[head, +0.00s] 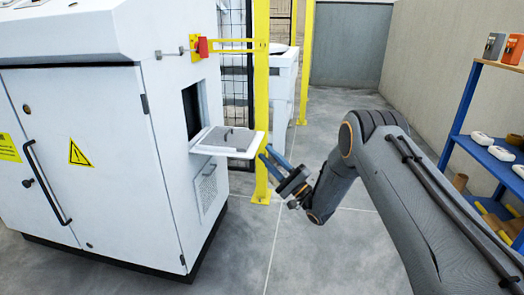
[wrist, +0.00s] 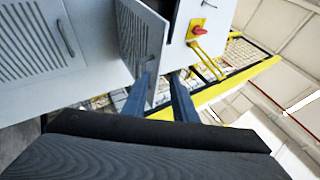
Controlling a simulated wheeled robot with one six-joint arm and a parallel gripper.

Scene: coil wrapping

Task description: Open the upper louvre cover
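The upper louvre cover (head: 228,140) stands out roughly level from the white cabinet's side, below a dark opening (head: 192,110). My gripper (head: 263,151) is at the cover's outer edge in the head view. Its two blue fingers (wrist: 163,72) are apart in the wrist view, with the cover's edge between them in the picture.
The lower louvre panel (head: 208,188) is closed beneath. A red switch (head: 202,47) is above the opening. A yellow post (head: 261,100) stands just behind the cover. Blue shelving (head: 465,120) is at the right. The floor (head: 310,240) in front is clear.

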